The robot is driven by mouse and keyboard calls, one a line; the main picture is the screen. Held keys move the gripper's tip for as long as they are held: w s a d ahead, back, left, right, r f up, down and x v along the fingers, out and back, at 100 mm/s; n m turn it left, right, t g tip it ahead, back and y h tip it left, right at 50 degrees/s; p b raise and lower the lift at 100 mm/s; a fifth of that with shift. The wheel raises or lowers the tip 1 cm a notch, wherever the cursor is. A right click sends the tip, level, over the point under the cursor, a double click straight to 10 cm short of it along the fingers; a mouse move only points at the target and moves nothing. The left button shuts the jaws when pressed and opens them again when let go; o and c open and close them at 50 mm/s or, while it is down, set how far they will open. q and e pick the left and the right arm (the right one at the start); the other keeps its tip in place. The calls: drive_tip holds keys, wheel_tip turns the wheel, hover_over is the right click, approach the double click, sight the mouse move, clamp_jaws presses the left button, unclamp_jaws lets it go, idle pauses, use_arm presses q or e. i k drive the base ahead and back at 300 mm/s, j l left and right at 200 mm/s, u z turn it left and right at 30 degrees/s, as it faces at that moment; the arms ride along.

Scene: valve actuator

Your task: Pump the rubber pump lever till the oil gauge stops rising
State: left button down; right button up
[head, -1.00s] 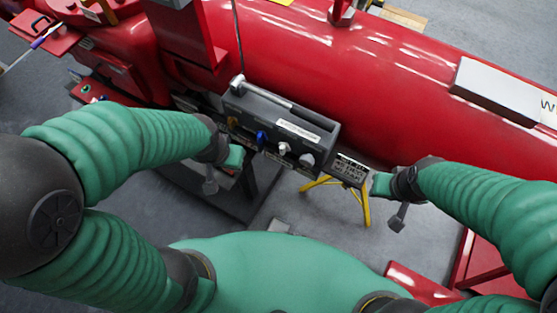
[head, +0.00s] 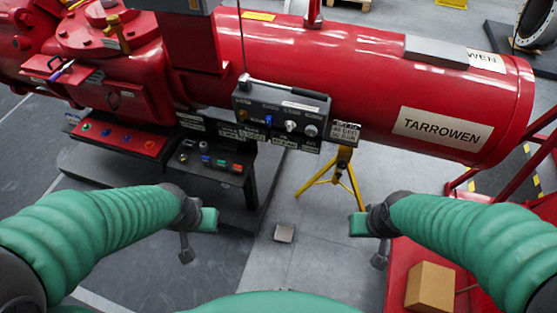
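A dark grey control box (head: 282,115) with coloured knobs on its front is mounted on the red actuator. I cannot pick out the oil gauge for sure. My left gripper (head: 209,219) is below and left of the box, clear of it. My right gripper (head: 358,225) is below and right of the box, also touching nothing. The finger gaps are too small to judge.
The red cylinder (head: 380,75) spans the back. A yellow stand (head: 335,177) is under it. A black bench with coloured parts (head: 212,163) is at left. A cardboard box (head: 431,288) sits on a red surface at lower right.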

sight(295, 91)
drive_tip(key=i+j, duration=0.15)
drive_tip(key=i, duration=0.3)
drive_tip(key=i+j, duration=0.2)
drive_tip(key=i, duration=0.2)
